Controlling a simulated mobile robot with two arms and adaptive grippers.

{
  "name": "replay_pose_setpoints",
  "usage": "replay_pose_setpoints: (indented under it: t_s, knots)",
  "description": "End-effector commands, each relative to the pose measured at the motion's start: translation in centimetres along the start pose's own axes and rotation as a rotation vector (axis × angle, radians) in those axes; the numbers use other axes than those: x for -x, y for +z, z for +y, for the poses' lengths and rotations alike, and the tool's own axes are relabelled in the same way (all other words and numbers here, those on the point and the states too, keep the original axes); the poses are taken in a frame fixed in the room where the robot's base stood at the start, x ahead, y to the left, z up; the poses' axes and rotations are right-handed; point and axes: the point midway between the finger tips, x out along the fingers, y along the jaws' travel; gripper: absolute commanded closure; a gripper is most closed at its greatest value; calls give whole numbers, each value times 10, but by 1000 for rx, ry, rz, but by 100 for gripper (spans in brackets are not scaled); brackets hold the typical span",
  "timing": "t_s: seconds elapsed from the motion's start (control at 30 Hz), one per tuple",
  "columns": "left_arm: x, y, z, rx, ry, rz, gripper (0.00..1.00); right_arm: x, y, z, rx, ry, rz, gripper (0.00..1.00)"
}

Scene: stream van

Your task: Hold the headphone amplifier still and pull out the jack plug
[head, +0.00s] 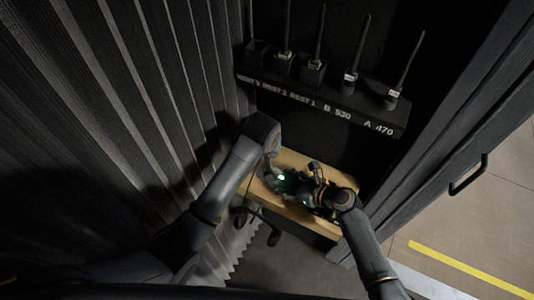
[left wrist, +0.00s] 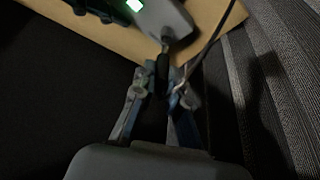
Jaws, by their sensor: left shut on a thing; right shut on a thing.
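The headphone amplifier (left wrist: 172,20) is a grey body with its end toward my left gripper in the left wrist view. A bright green light shows beside it. My left gripper (left wrist: 158,82) is shut around the black jack plug (left wrist: 163,66). The plug's tip meets the amplifier's end; I cannot tell how deep it sits. In the head view my left gripper (head: 271,170) is dark and small at the left of the wooden table. My right gripper (head: 318,190) is shut over the amplifier from the right and hides most of it.
The small wooden table (head: 291,212) stands in a corner between a ribbed wall (head: 130,90) and a dark door panel (head: 440,130). A shelf (head: 325,100) with several antenna units is behind it. A thin black cable (left wrist: 208,45) runs beside the plug.

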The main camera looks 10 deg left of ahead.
Motion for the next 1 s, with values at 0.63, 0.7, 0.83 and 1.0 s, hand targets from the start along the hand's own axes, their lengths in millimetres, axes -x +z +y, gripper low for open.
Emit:
replay_pose_setpoints:
  t_s: [0.63,0.7,0.83,1.0]
  knots:
    - [11,-5,0,0,1,2,100,0,-8,2,-5,5,13,74]
    - [15,-7,0,1,0,2,100,0,-8,2,-5,5,13,74]
    - [22,-10,0,0,1,1,100,0,-8,2,-5,5,13,74]
    - [29,-12,0,0,1,1,100,0,-8,2,-5,5,13,74]
